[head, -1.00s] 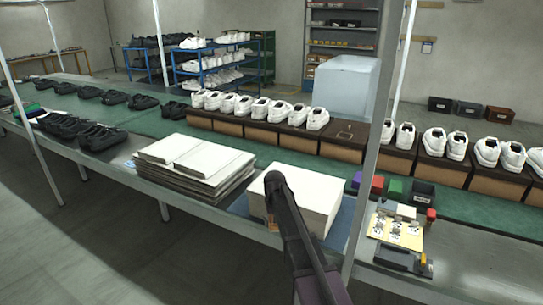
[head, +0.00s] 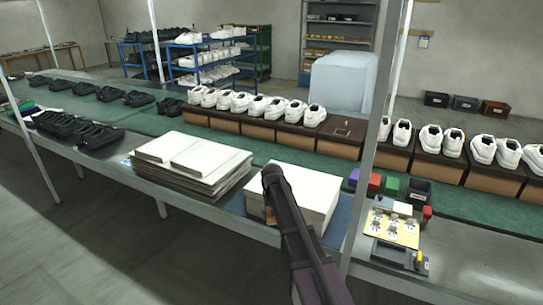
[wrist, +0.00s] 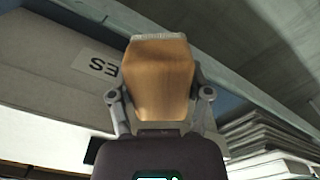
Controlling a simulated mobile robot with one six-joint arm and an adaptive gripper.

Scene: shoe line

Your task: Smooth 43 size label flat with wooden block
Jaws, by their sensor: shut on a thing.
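A wooden block (wrist: 157,82) fills the middle of the wrist view. My gripper (wrist: 158,42) is shut on it, with a finger at each side. A pale label (wrist: 97,66) with dark characters, upside down in this view, lies just left of the block on the side of a white box (wrist: 45,75). The block may hide part of the label, and I cannot tell whether the block touches it. In the head view the white box (head: 318,195) stands at the bench's front edge, with my arm in front. My gripper is mostly hidden there.
A stack of white sheets or flat boxes (head: 190,165) stands left of the box. Small coloured blocks (head: 375,182) and a yellow card with tags (head: 393,230) lie to its right, past a grey post (head: 372,150). White shoes on boxes line the back.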

